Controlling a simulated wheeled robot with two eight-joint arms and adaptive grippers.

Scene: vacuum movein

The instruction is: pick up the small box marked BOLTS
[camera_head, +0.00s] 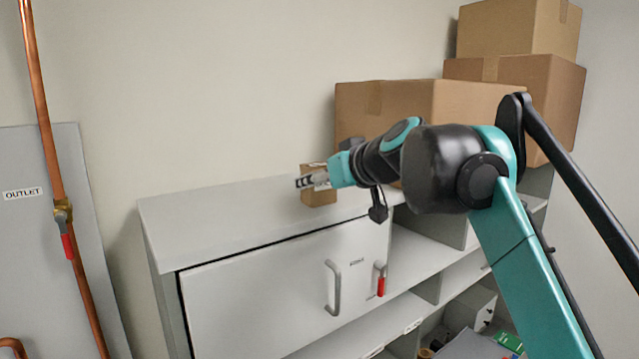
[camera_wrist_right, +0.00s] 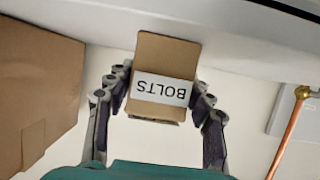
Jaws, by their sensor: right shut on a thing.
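The small brown box marked BOLTS (camera_wrist_right: 162,62) is between the two fingers of my right gripper (camera_wrist_right: 163,88) in the right wrist view. Its white label reads upside down there. My right gripper is shut on the box, one finger on each side. In the head view the box (camera_head: 318,190) is at the front part of the white cabinet top (camera_head: 230,208), with the right gripper (camera_head: 316,181) across it. I cannot tell whether the box touches the top or is just above it. My left gripper is not in view.
A large cardboard box (camera_head: 440,102) stands on the cabinet behind my right arm, with stacked boxes (camera_head: 520,30) further right. The cabinet door has a grey handle (camera_head: 333,288) and a red-gripped latch (camera_head: 380,280). A copper pipe (camera_head: 45,130) runs at the left. The cabinet top's left part is clear.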

